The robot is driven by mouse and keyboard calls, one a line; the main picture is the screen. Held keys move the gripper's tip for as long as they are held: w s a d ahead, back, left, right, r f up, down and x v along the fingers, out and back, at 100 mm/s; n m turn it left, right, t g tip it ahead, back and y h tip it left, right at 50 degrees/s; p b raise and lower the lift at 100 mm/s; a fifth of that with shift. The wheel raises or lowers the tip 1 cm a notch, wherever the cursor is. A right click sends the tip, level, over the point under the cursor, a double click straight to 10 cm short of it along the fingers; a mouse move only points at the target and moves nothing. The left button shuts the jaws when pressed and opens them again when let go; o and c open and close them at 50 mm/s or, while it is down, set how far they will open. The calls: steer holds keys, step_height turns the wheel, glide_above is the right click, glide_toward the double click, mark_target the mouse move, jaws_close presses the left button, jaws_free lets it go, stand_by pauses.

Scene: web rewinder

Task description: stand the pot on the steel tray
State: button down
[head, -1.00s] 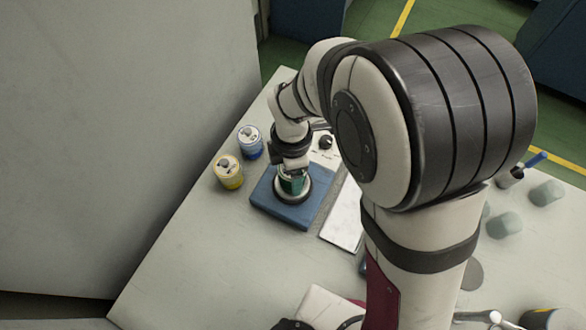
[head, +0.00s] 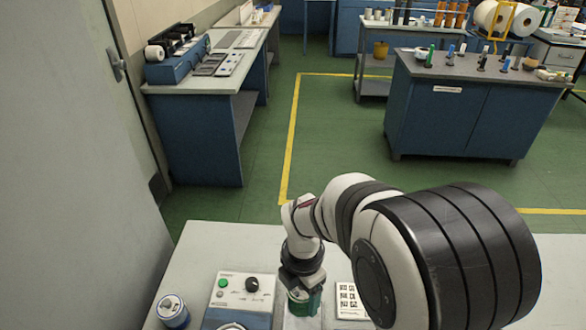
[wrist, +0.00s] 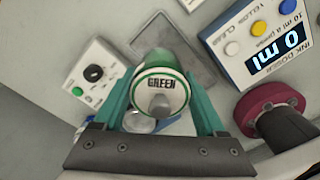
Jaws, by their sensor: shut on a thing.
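The pot is a white-lidded pot with a green band, its lid marked GREEN, in the wrist view (wrist: 160,84). My gripper (wrist: 165,112) is shut on it, with a green finger on each side. In the head view my gripper (head: 303,285) points down with the green pot (head: 304,303) below it, near the bottom edge. The steel tray (wrist: 192,45) is a grey rectangle lying behind the pot in the wrist view, partly hidden by it. The pot appears held above the bench; its height over the tray is hard to tell.
A control box with a black knob (head: 246,291) stands left of the pot. A blue pot (head: 172,311) is further left. The ink doser (wrist: 262,40), reading 0 ml, and a dark red round object (wrist: 268,108) are on the right in the wrist view. A printed card (head: 349,301) lies right of my gripper.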

steer(key=shift+w+d+f, duration=0.1)
steer(key=shift+w+f, duration=0.05)
steer(key=shift+f, duration=1.15)
steer(key=shift+w+d+f, duration=0.15)
steer(key=shift+f, duration=1.15)
steer(key=shift+w+d+f, duration=0.1)
steer(key=shift+w+f, duration=0.05)
steer(key=shift+f, duration=1.15)
steer(key=shift+f, duration=0.4)
jaws_free()
steer(key=shift+r, duration=0.1)
step_height(320, 180, up, 11)
steer(key=shift+f, duration=0.1)
